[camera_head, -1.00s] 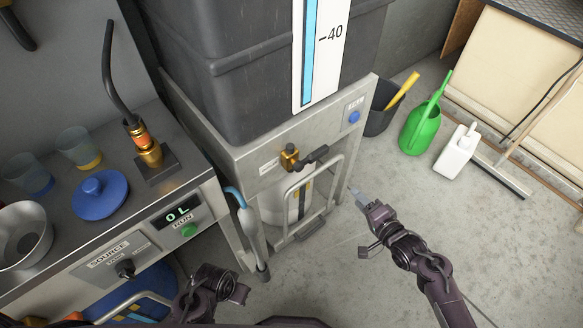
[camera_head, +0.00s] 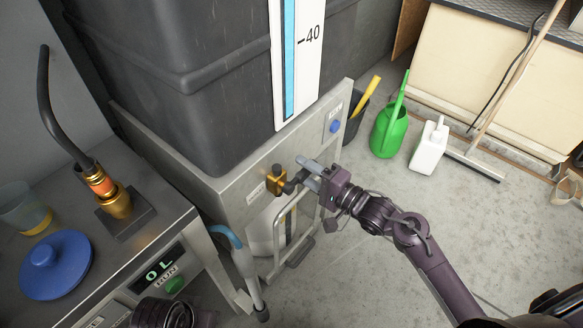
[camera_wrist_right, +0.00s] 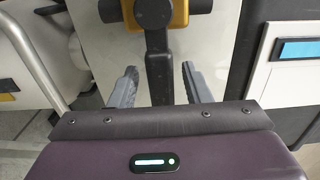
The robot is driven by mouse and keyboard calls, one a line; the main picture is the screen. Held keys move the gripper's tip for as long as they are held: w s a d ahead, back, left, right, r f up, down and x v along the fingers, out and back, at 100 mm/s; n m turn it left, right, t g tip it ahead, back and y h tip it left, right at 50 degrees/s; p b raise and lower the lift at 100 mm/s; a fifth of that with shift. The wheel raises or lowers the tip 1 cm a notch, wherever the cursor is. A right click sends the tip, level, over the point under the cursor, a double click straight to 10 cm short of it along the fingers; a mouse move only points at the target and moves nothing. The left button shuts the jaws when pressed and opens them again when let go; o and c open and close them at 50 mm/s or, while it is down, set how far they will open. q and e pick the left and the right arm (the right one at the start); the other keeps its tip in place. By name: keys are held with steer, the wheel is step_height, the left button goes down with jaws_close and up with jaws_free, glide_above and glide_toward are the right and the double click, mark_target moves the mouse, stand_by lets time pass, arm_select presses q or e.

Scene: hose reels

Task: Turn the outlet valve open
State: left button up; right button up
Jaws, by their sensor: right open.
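The outlet valve (camera_head: 277,181) is a brass body with a dark lever handle, mounted on the metal front panel below the dark tank. In the right wrist view the brass body (camera_wrist_right: 178,14) is at the top, and the dark handle (camera_wrist_right: 158,70) runs down between my fingers. My right gripper (camera_head: 306,171) is at the handle in the head view. In the wrist view its two fingers (camera_wrist_right: 159,86) are open, one on each side of the handle, with visible gaps. My left arm shows at the bottom left of the head view, but its fingers cannot be made out.
A blue button (camera_head: 334,126) is on the panel right of the valve. A metal tube frame (camera_head: 290,240) stands below it. A workbench with a blue lid (camera_head: 56,264) and a hose nozzle (camera_head: 112,195) is at left. A green watering can (camera_head: 390,132) and white jug (camera_head: 429,147) stand on the floor.

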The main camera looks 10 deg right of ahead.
steer(key=shift+c, duration=0.2)
jaws_close()
steer(key=shift+w+r, duration=0.1)
